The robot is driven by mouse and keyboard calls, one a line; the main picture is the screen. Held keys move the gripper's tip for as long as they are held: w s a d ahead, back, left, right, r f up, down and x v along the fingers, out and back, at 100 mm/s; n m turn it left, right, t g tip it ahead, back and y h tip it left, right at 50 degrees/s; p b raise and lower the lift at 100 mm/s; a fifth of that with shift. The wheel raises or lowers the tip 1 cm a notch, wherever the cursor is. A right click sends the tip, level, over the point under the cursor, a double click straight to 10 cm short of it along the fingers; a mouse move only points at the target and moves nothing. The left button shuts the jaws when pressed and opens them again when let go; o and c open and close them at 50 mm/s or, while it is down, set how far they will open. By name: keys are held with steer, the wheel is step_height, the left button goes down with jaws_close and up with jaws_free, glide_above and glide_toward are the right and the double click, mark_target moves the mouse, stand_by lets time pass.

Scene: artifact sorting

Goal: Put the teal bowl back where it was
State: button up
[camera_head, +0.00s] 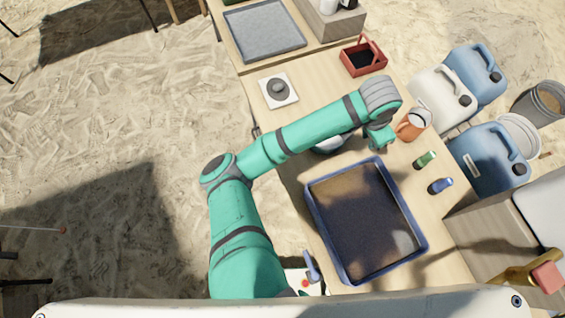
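A round bowl-like thing (329,148) is on the wooden table, mostly hidden beneath my forearm. Only a pale and bluish part of it shows, so I cannot tell for sure that it is the teal bowl. My gripper (379,142) hangs over the table behind the blue-rimmed tray, just left of an orange jug. Its fingers are small and seen from above, so I cannot tell whether they are open or hold anything.
The blue-rimmed tray (311,213) holds dark soil. The orange jug (407,131), green bottle (425,160) and blue bottle (440,186) stand along the right edge. A grey object (278,87) on a white square and a red caddy (350,65) are farther back. Jerrycans (487,160) stand right.

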steer(key=d+r+n+t+h, duration=0.55)
steer(key=d+r+h, duration=0.4)
steer(key=d, duration=0.45)
steer(key=s+a+f+n+t+y, duration=0.2)
steer(key=a+f+n+t, duration=0.15)
steer(key=a, duration=0.35)
steer(key=s+a+f+n+t+y, duration=0.2)
steer(key=s+a+f+n+y, duration=0.15)
steer(key=a, duration=0.45)
steer(key=s+a+f+n+t+y, duration=0.2)
steer(key=a+n+t, duration=0.15)
steer(key=a, duration=0.35)
steer(key=s+a+m+y, duration=0.2)
steer(key=s+a+y, duration=0.2)
steer(key=s+a, duration=1.4)
steer(key=shift+s+a+r+y, duration=0.15)
steer(key=shift+a+r+y, duration=0.25)
steer(key=shift+a, duration=0.15)
